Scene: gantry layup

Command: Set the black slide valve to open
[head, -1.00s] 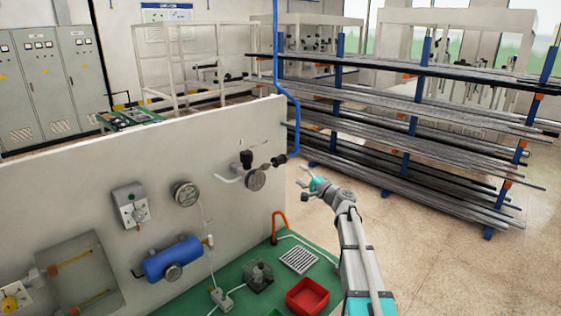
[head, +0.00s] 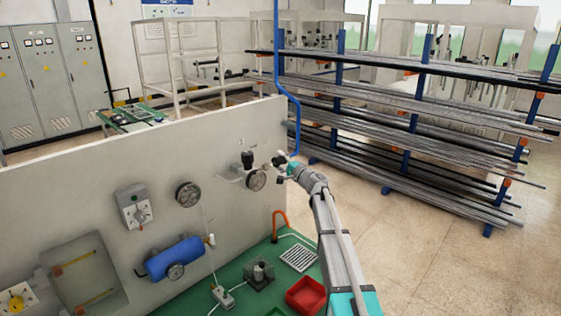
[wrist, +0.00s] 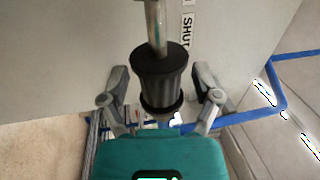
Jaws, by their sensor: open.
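The black slide valve shows in the wrist view as a ribbed black knob (wrist: 160,80) on a metal rod (wrist: 155,25). In the head view the knob (head: 278,160) is at the right end of the panel. My gripper (wrist: 160,75) is open, with one finger on each side of the knob and a gap showing at both sides. In the head view my gripper (head: 287,166) is right at the knob, partly covering it. A white label reading SHUT (wrist: 187,35) is beside the rod. Any open marking is not visible.
The pale panel (head: 90,165) carries gauges, another black-topped valve (head: 247,159) and a blue cylinder (head: 175,258). A blue pipe (head: 294,115) runs close behind my gripper. A red bin (head: 306,295) sits on the green base below. Pipe racks stand behind; floor at right is clear.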

